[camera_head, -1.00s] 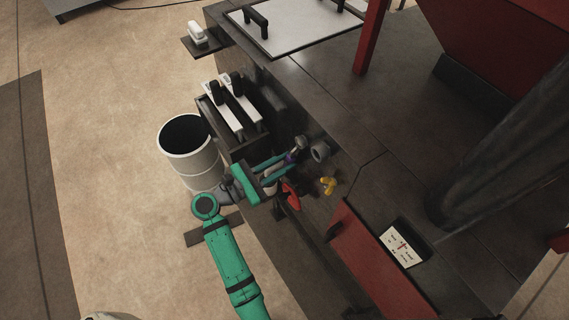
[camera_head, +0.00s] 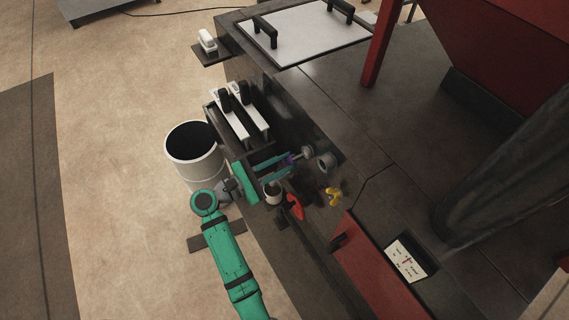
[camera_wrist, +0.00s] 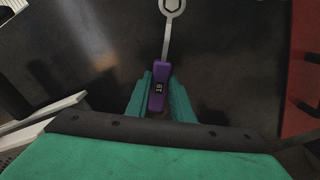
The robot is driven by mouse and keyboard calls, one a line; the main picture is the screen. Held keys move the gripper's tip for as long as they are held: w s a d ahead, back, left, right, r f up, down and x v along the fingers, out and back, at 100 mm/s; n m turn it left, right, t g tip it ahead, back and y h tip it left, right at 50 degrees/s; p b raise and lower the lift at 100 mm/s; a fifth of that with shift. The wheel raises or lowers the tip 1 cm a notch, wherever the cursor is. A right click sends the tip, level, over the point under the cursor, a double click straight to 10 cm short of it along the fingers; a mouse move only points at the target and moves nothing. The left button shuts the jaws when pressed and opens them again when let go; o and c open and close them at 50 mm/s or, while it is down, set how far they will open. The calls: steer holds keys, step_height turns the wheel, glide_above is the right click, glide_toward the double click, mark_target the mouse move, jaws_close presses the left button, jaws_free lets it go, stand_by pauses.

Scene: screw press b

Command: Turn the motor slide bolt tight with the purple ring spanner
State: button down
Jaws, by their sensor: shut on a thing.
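My gripper (camera_head: 280,165) is shut on the purple handle of the ring spanner (camera_wrist: 159,88), between its two green fingers. The spanner's grey shank points away from my gripper to a ring end at the top edge of the wrist view. A dark hexagon shows inside the ring; I cannot tell whether it is a bolt head or an open hole. In the head view, the spanner's ring end (camera_head: 307,151) is close to a grey round fitting (camera_head: 326,161) on the machine's dark side. I cannot make out the motor slide bolt for certain.
A rack with white, black-handled plates (camera_head: 228,114) is just behind my gripper. A white cup (camera_head: 272,195), a red part (camera_head: 295,207) and a yellow knob (camera_head: 333,197) are near it on the machine's side. A white bin (camera_head: 194,157) stands on the floor at left.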

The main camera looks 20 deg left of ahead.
steer(key=shift+r, duration=0.15)
steer(key=shift+w+a+r+m, duration=0.4)
steer(key=shift+a+r+m, duration=0.1)
steer(key=shift+m, duration=0.3)
steer(key=shift+w+a+r+m, duration=0.35)
steer(key=shift+a+r+m, duration=0.1)
steer(key=shift+m, duration=0.35)
steer(key=shift+d, duration=0.1)
steer(key=shift+s+a+f, duration=0.1)
steer(key=shift+s+a, duration=0.15)
steer(key=shift+s, duration=0.1)
steer(key=shift+s+a, duration=0.15)
steer(key=shift+s+a, duration=0.1)
steer(key=shift+v, duration=2.25)
steer(key=shift+f, duration=0.1)
